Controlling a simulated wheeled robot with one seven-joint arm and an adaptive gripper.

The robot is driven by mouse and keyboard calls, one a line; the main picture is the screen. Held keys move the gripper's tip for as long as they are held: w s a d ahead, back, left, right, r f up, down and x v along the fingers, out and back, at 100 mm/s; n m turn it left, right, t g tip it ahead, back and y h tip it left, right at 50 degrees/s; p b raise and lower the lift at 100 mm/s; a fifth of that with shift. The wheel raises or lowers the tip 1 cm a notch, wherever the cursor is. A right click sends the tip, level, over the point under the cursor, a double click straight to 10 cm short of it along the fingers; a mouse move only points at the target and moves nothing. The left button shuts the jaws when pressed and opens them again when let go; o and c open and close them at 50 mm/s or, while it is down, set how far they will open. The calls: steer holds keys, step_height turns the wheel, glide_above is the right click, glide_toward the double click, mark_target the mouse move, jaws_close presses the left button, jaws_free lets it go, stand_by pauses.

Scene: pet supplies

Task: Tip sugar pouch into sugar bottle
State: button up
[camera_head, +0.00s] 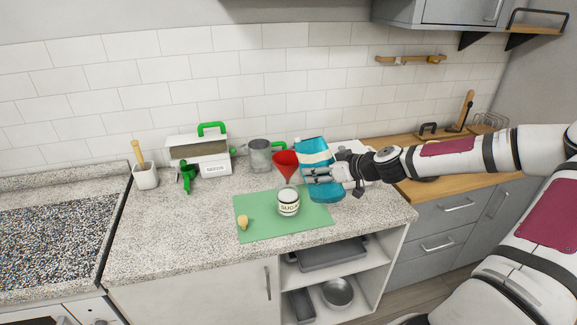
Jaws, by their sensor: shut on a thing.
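The sugar bottle (288,203) is a small jar with a label on its front. It stands upright on a green mat (255,221). A red funnel (286,163) is above the jar, with its stem down at the jar's mouth. The sugar pouch (325,190) is blue with a pale band. My gripper (322,174) is shut on the pouch from the right and holds it just right of the funnel, roughly upright. The gripper hides part of the pouch's middle. The pouch's opening cannot be made out.
A metal cup (261,155), a labelled box (204,160) with a green handle, and a green tool (188,177) stand behind on the counter (170,236). The counter's left front is clear.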

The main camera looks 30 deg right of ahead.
steer(key=shift+r+t+y, duration=0.35)
steer(key=shift+r+t, duration=0.45)
steer(key=shift+t, duration=0.7)
steer(key=shift+r+t+y, duration=0.35)
steer(key=shift+r+t, duration=0.45)
steer(key=shift+t, duration=0.7)
